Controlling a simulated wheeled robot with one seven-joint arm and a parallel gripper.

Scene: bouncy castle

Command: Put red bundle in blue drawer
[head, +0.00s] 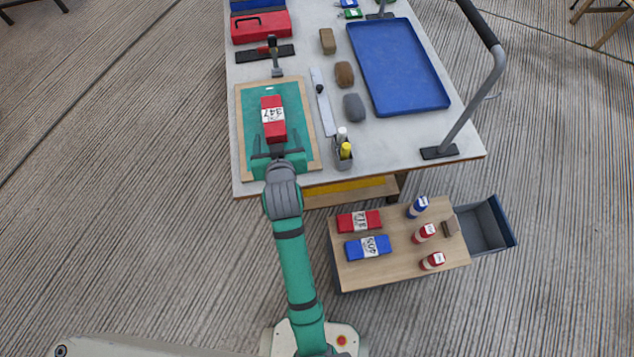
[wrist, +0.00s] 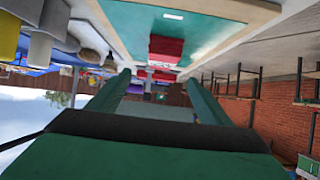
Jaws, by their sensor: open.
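A red bundle (head: 273,130) with a white numbered label lies on the green mat on the workbench. It also shows in the wrist view, ahead of and between the fingers (wrist: 166,47). My gripper (head: 278,153) is at the near end of this bundle, low over the mat, open; the fingers (wrist: 160,85) do not grip it. A second red bundle (head: 346,223) lies on the small wooden-topped cabinet beside a blue bundle (head: 354,250). A drawer with a blue front (head: 505,222) stands pulled open at the cabinet's right side. Its visible inside looks empty.
The workbench holds a blue tray (head: 400,65), a red toolbox (head: 262,27), several stone-like blocks, a metal ruler (head: 322,100) and a cup with bottles (head: 343,153). Several small bottles stand on the cabinet top (head: 395,272).

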